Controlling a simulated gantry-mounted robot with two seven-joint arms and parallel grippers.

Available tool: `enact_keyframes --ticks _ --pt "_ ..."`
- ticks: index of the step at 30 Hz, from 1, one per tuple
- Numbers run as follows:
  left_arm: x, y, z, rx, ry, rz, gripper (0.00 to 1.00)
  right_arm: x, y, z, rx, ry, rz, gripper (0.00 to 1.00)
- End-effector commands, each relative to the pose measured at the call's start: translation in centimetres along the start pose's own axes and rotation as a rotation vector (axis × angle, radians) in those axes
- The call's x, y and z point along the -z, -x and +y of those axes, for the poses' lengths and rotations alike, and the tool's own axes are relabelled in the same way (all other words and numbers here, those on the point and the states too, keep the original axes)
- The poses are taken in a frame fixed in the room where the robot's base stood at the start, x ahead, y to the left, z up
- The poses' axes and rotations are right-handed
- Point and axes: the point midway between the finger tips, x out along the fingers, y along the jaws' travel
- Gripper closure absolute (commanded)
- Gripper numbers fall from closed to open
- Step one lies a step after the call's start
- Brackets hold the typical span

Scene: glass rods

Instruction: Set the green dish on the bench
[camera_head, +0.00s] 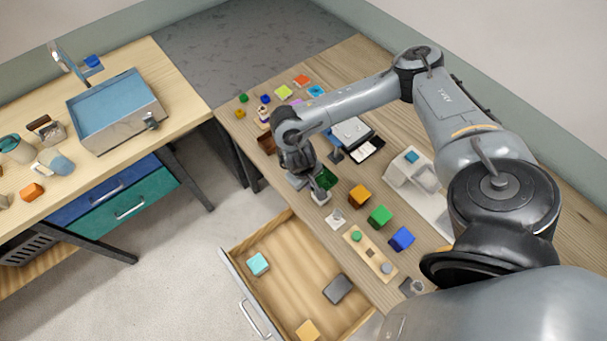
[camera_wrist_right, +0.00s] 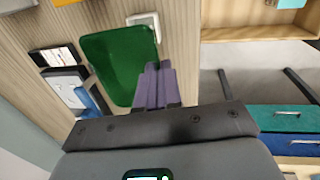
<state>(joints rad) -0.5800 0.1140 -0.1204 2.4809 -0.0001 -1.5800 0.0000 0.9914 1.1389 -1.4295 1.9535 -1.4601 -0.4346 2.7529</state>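The green dish (camera_head: 327,177) shows as a dark green patch beside my right gripper (camera_head: 319,192), partly hidden by it, over the wooden bench (camera_head: 345,66). In the right wrist view the green dish (camera_wrist_right: 120,62) is large and close to the camera. The fingers of my right gripper (camera_wrist_right: 158,68) are close together at the dish's right edge and appear shut on its rim. The contact itself is partly hidden. I cannot tell how far the dish is above the bench. My left gripper is in neither view.
Orange (camera_head: 359,196), green (camera_head: 380,215) and blue (camera_head: 401,238) blocks stand on the bench near the gripper. A small white stand (camera_head: 335,218) is close by. An open drawer (camera_head: 290,268) juts out below. A black-and-white case (camera_head: 357,139) lies behind.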

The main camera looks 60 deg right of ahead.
Motion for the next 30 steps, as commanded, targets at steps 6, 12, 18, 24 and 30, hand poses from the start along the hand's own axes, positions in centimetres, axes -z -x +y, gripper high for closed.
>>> enact_keyframes --ticks 6,12,18,24,30 --pt "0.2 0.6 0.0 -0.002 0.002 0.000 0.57 -1.5 -0.5 3.7 -0.003 -0.026 -0.010 1.00" --pt "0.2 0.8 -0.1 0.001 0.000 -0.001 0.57 -1.9 -0.5 5.4 -0.001 -0.032 -0.009 1.00" --pt "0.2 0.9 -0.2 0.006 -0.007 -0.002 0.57 -2.0 -0.5 6.4 0.000 -0.034 -0.008 1.00" --pt "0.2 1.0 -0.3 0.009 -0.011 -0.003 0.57 -0.5 -1.3 5.6 0.004 -0.036 -0.006 1.00" --pt "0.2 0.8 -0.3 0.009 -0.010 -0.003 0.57 2.9 -3.4 3.3 0.005 -0.036 -0.006 1.00"
